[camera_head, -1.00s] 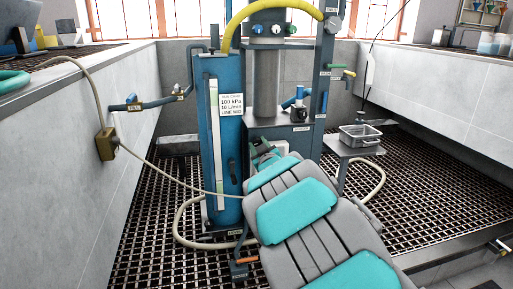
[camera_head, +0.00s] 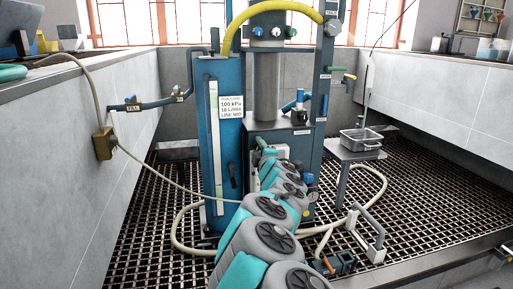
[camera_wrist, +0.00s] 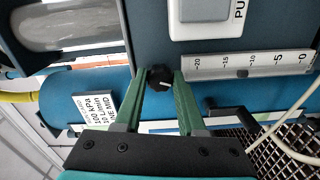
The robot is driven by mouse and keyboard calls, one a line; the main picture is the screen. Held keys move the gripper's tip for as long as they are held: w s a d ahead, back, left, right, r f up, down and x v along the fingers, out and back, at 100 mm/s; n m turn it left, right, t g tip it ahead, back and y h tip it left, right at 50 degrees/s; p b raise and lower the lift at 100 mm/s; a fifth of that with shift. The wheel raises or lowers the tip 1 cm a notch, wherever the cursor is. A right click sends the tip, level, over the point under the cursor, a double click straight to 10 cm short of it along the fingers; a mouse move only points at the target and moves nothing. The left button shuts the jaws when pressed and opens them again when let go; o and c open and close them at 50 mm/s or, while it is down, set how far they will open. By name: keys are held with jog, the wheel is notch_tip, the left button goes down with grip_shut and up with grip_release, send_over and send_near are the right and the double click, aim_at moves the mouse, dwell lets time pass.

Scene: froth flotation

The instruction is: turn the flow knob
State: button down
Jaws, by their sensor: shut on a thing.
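A small black round knob (camera_wrist: 160,79) with a white pointer mark sits on the dark blue-grey panel in the wrist view. My gripper (camera_wrist: 161,82) has its two green fingers on either side of it and is shut on it. The knob's label is not visible, so I cannot read which knob it is. In the head view my gripper (camera_head: 262,146) is at the cabinet beside the blue column (camera_head: 222,130); the knob there is hidden by the gripper and arm.
A white scale strip (camera_wrist: 252,64) and a white switch plate (camera_wrist: 207,17) are close to the fingers. A cream hose (camera_head: 187,240) loops on the grating. A metal basin (camera_head: 361,138) stands on a small table at right. A grey handled frame (camera_head: 370,226) is on the right.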

jog(key=n, duration=0.4)
jog(key=shift+r+n, duration=0.25)
jog(key=shift+n, duration=0.05)
jog(key=n, duration=0.4)
jog(key=shift+r+n, duration=0.1)
jog(key=shift+n, duration=0.2)
jog(key=c, duration=0.8)
grip_release()
jog(key=shift+d, duration=0.1)
jog(key=o, duration=0.3)
jog(key=shift+s+a+r, duration=0.1)
jog(key=shift+s+a, duration=0.05)
jog(key=shift+a, duration=0.05)
jog(key=shift+w+f, duration=0.25)
jog(key=v, duration=0.8)
jog(key=shift+r, duration=0.2)
jog(key=shift+a, duration=0.1)
